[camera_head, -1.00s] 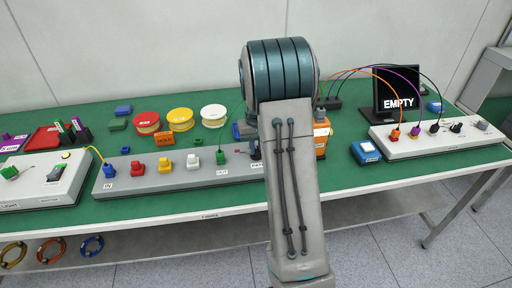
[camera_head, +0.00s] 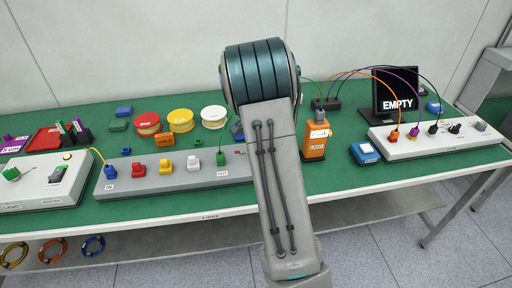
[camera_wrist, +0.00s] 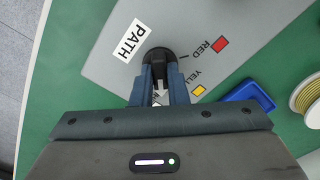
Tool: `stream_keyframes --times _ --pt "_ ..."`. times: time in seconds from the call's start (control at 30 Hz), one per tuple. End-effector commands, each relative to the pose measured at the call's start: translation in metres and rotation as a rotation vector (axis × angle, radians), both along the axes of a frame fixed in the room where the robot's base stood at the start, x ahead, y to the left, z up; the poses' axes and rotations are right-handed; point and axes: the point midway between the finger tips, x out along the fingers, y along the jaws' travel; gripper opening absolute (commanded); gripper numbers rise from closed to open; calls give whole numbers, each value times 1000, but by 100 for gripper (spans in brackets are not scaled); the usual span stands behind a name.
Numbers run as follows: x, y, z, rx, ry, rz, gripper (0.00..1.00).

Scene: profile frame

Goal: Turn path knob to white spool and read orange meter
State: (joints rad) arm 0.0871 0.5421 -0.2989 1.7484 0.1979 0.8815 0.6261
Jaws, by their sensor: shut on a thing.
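My gripper (camera_wrist: 160,88) is shut on the black path knob (camera_wrist: 158,56) in the wrist view, its blue-grey fingers on both sides. The panel beside the knob reads PATH, with a red RED mark and a yellow mark partly cut off by my gripper. The fingers hide much of the knob, so I cannot tell its setting. In the head view my arm hides knob and gripper. The white spool (camera_head: 213,113) lies behind the grey panel (camera_head: 130,184), right of the yellow and red spools. The orange meter (camera_head: 315,147) stands upright right of my arm; its reading is too small to make out.
Red, yellow, white and green plugs line the grey panel. A blue tray (camera_wrist: 250,95) lies beside the panel in the wrist view. A blue box (camera_head: 365,153), a monitor reading EMPTY (camera_head: 397,95) and a white cabled panel (camera_head: 430,145) stand at the right.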

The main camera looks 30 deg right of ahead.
Motion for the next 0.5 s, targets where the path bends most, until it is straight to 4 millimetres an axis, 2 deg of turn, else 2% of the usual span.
stream_keyframes --times 0.2,0.5 --pt "1 0 2 -1 -5 -100 0" --pt "2 0 2 -1 -6 -155 0"
